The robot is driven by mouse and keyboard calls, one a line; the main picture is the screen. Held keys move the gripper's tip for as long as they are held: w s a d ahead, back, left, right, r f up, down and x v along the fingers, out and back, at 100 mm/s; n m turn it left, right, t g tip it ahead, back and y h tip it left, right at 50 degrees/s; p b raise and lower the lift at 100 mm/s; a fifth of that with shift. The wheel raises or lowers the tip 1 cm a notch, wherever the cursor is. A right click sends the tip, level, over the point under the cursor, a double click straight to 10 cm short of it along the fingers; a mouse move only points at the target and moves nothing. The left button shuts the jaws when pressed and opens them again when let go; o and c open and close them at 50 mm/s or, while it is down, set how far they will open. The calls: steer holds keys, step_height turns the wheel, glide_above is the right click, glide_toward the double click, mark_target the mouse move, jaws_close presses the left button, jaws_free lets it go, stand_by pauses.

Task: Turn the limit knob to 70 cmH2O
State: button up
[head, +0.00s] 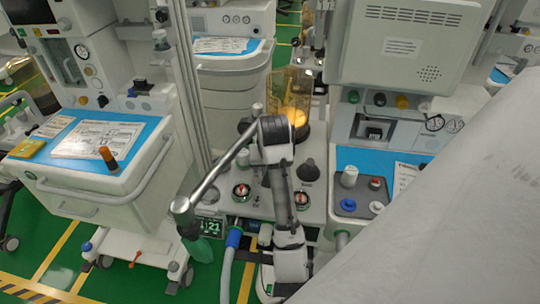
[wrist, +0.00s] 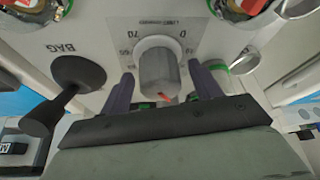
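The limit knob (wrist: 157,68) is a light grey cylinder on a pale panel in the wrist view. A red mark shows on its lower edge, away from the printed 70 and 60 at its upper left and the 0 at its upper right. My gripper (wrist: 160,71) is open, with one dark finger on each side of the knob. I cannot tell whether either finger touches it. In the head view, my arm covers the knob, and my fingers cannot be made out.
A black knob or lever marked BAG (wrist: 77,78) stands left of my fingers. Two round gauges, one at the top left (wrist: 38,8), border the panel. In the head view, a chrome pipe (head: 218,172) crosses left of my arm, and an amber bellows canister (head: 292,95) stands behind.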

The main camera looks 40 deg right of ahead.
steer(key=p+v, duration=0.6)
steer(key=shift+d+r, duration=0.1)
steer(key=shift+r, duration=0.15)
steer(key=v, duration=0.7)
stand_by(0.4)
